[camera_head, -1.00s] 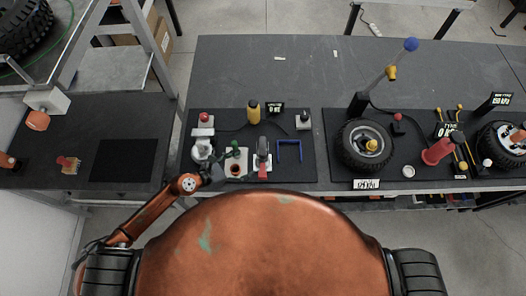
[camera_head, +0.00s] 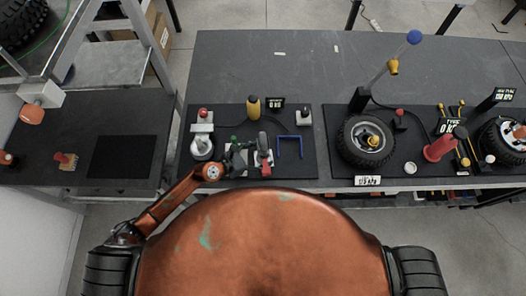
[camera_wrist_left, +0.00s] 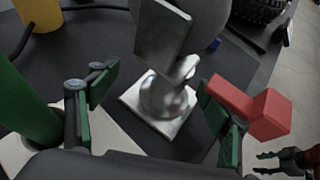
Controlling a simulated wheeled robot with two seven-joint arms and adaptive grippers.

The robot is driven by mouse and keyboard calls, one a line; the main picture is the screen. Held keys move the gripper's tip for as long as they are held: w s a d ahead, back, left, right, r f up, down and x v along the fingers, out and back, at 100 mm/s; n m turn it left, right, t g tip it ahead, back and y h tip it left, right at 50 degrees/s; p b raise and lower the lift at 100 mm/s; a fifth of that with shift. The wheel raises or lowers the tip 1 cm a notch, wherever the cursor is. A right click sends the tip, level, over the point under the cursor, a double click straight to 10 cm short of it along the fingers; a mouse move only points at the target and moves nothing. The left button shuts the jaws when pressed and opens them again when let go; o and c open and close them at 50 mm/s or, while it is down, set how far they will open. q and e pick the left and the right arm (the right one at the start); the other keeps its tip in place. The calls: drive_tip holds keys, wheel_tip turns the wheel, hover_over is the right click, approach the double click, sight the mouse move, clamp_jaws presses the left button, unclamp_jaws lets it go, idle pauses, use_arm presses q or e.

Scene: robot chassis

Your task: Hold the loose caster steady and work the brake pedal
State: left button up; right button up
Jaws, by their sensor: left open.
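My left gripper (camera_head: 245,155) is open over the front of the left black mat, at the grey metal fixture (camera_head: 263,145) with a red end. In the left wrist view, the fixture's round post and square base (camera_wrist_left: 165,105) show between the parted fingers (camera_wrist_left: 155,90); I see no grip on it. The red block (camera_wrist_left: 262,110) is just right of the right finger. A caster with a pale wheel (camera_head: 202,148) and a top plate stands left of the gripper. Which part is the brake pedal is unclear. My right gripper (camera_wrist_left: 267,163) shows small at lower right, its fingers apart.
A green post (camera_wrist_left: 25,110) stands close to the left finger. The bench behind is mostly clear.

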use_arm(q)
drive_tip(key=shift+c, duration=0.5)
drive_tip(key=c, duration=1.6)
